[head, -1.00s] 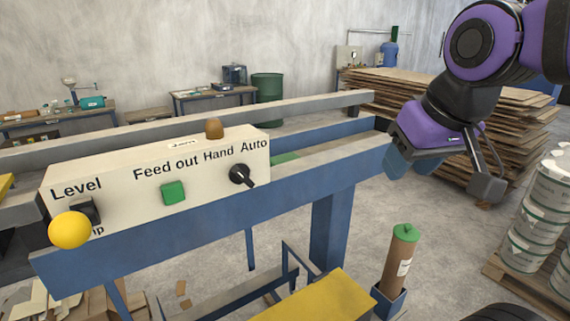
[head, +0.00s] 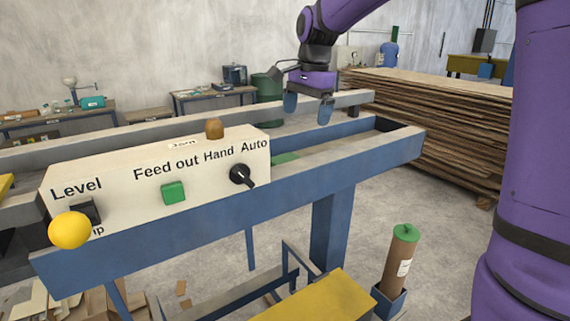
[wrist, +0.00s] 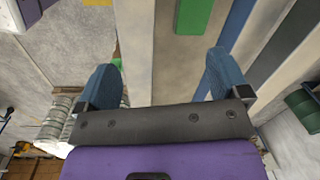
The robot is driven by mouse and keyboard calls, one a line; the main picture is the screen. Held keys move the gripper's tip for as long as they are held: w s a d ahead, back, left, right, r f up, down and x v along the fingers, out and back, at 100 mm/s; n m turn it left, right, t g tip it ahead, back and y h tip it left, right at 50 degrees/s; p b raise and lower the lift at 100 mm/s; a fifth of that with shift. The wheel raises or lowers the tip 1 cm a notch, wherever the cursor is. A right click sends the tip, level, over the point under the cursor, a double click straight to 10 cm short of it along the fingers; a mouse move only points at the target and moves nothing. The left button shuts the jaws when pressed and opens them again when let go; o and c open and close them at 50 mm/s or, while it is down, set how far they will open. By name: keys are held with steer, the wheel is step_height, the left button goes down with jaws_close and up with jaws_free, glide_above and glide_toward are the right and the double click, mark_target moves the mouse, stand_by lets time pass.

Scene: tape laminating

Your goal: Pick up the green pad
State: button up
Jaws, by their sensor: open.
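The green pad (head: 285,158) lies flat on the machine's channel, partly hidden by the control box. It also shows at the top edge of the wrist view (wrist: 194,14), on a pale strip, cut off by the frame. My gripper (head: 308,108) is open and empty, above the blue and grey rails, higher than the pad and apart from it. In the wrist view its two blue fingers (wrist: 163,72) are spread wide. The pad is beyond the fingertips there, nearer the right finger.
The control box (head: 155,185) with a yellow knob (head: 69,230) and a green button (head: 173,193) stands left of the pad. Long rails (head: 390,150) flank the channel. A cardboard stack (head: 440,120) stands at the back right. The air around my gripper is clear.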

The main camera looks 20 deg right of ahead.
steer(key=w+a+f+m+g, duration=0.1)
steer(key=w+f+m, duration=0.25)
steer(key=w, duration=0.35)
glide_above(285, 158)
steer(key=d, duration=0.1)
steer(key=shift+n, duration=0.25)
steer(key=f, duration=0.6)
steer(key=shift+w+d+f, duration=0.1)
steer(key=shift+w+f, duration=0.1)
steer(key=shift+f, duration=0.05)
steer(key=shift+s+a+f, duration=0.1)
steer(key=shift+a+f, duration=0.1)
steer(key=shift+f, duration=0.65)
steer(key=shift+a+f, duration=0.2)
steer(key=shift+f, duration=0.7)
steer(key=shift+s+a+f, duration=0.1)
steer(key=shift+a+f, duration=0.1)
steer(key=shift+f, duration=0.65)
steer(key=shift+c, duration=0.2)
steer(key=c, duration=1)
